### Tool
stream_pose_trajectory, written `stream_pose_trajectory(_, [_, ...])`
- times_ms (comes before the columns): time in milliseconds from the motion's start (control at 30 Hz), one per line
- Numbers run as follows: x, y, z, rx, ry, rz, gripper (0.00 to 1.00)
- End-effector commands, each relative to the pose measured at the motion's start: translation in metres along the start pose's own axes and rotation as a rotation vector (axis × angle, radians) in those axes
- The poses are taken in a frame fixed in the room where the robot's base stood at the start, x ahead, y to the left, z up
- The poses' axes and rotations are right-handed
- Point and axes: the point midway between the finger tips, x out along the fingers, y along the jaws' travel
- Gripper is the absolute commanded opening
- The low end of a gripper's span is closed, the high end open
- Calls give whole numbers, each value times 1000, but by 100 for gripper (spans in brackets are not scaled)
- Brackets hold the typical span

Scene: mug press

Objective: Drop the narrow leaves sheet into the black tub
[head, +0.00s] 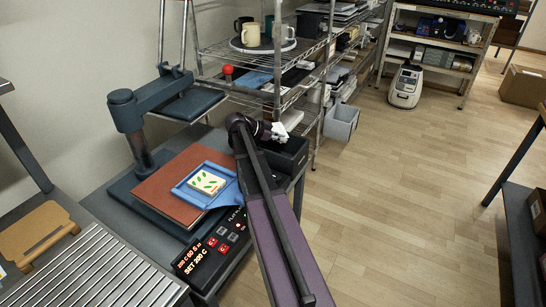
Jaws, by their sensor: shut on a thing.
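My gripper (266,130) is over the near part of the black tub (293,158). It is shut on a small white piece (281,132) that sticks out to the right above the tub. This looks like the narrow leaves sheet, but no print shows on it at this size. A pale square with green leaves (207,182) lies in a blue tray (187,198) on the press's brown lower plate (158,190). My arm crosses the middle of the view and hides part of the tub's left side.
The press's upper plate (187,103) is swung aside, clear of the lower plate. A control panel (215,245) is at the press's front. A wire rack (255,90) holding mugs stands behind the tub. A grey bin (341,122) is on the floor.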

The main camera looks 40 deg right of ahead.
Motion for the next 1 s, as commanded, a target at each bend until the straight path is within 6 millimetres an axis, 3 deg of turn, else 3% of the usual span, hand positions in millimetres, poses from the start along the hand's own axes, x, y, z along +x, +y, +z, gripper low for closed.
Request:
stream_pose_trajectory(200, [7, 0, 13, 0, 0, 0, 0])
stream_pose_trajectory(667, [9, 0, 14, 1, 0, 1, 0])
stream_pose_trajectory(700, [9, 0, 14, 1, 0, 1, 20])
stream_pose_trajectory(800, [9, 0, 14, 1, 0, 1, 50])
stream_pose_trajectory(833, [9, 0, 14, 1, 0, 1, 54])
stream_pose_trajectory(1000, [9, 0, 14, 1, 0, 1, 54])
